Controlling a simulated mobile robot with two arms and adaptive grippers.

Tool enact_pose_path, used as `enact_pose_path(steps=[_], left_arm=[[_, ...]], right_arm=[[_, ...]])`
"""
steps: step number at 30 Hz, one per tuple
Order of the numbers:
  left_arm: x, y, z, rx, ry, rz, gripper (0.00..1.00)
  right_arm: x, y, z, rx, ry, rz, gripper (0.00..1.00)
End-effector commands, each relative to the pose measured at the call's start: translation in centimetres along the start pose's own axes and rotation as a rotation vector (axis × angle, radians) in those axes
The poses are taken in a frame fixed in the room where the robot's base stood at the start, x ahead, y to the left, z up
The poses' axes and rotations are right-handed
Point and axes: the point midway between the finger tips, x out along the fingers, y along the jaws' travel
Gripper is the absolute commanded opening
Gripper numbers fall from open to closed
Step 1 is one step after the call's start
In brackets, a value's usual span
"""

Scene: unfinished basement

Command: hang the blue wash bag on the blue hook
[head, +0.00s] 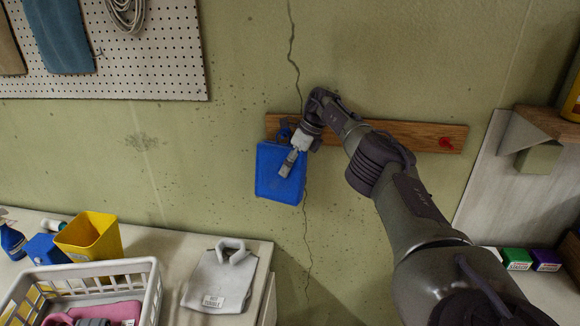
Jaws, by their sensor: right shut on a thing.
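The blue wash bag (272,182) is upright in front of the wall, just below the left end of a wooden rail (404,132). My right gripper (292,160) is shut on the bag near its upper right side. A dark blue shape (284,131), which looks like the blue hook, shows at the rail directly above the bag. The gripper and bag partly cover that spot, so I cannot tell whether the bag's loop is around the hook. My left gripper is not in view.
A red hook (446,143) is on the rail's right end. Below left, a counter holds a white basket (151,288), a grey bag (222,283), a yellow bin (88,238) and a blue box (46,250). A pegboard (160,60) hangs upper left. Small boxes (515,259) stand at right.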

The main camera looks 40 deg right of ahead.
Motion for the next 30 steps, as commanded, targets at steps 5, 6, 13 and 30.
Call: enact_pose_path(steps=[5, 6, 13, 30], left_arm=[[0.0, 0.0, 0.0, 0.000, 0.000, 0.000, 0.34], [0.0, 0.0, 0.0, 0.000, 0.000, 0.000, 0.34], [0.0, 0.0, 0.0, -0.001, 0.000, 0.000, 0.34], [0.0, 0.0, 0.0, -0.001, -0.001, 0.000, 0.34]], right_arm=[[0.1, 0.0, -0.2, 0.001, 0.005, 0.001, 0.19], [0.1, 0.0, -0.2, 0.001, 0.005, 0.001, 0.66], [0.1, 0.0, -0.1, 0.001, 0.004, 0.000, 0.89], [-4.2, -0.1, 0.0, 0.002, -0.003, -0.003, 0.89]])
